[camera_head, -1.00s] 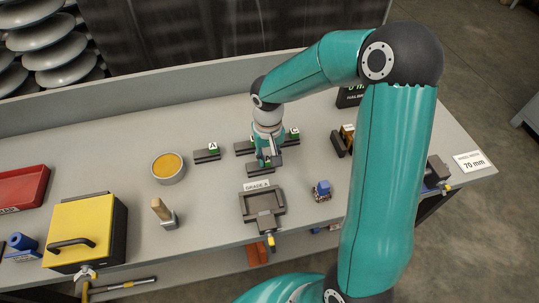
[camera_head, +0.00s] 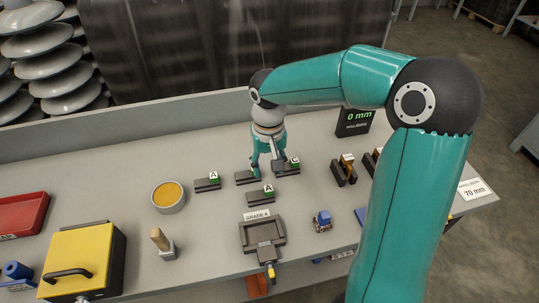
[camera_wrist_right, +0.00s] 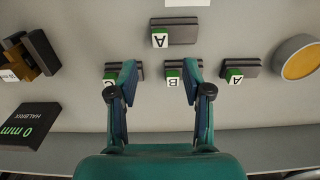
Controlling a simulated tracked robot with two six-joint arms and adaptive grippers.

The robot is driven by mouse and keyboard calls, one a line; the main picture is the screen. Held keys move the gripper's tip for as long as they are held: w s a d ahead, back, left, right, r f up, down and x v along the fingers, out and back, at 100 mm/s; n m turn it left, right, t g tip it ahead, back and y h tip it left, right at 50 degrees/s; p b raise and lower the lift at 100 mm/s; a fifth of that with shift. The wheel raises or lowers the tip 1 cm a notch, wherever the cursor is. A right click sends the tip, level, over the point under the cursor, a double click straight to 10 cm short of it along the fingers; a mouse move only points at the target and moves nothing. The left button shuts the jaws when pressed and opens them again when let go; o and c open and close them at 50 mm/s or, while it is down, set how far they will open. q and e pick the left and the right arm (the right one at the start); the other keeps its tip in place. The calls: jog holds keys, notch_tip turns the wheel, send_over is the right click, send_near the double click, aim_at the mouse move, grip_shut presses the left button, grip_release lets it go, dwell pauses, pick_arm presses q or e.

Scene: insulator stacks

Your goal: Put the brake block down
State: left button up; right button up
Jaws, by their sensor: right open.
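Several dark grey brake blocks with green lettered cubes lie on the bench. One marked A (camera_head: 260,200) is in front. A row behind it has one marked A (camera_head: 207,186) at left, a middle one (camera_head: 245,178) and one marked C (camera_head: 287,169) at right. In the right wrist view the middle block shows a B cube (camera_wrist_right: 173,75). My right gripper (camera_head: 265,172) is open and empty, pointing down over the row. In the wrist view the B cube appears between its fingers; their height above it is unclear. My left gripper is not in view.
A tray labelled GRADE A (camera_head: 262,230) sits near the front edge. A yellow box (camera_head: 85,255), a round yellow-filled dish (camera_head: 168,195) and a wooden-handled tool (camera_head: 160,240) stand at left. A 0 mm display (camera_head: 354,120) stands at back right.

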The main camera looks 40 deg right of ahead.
jog(key=shift+r, duration=1.75)
jog(key=shift+s+f, duration=0.1)
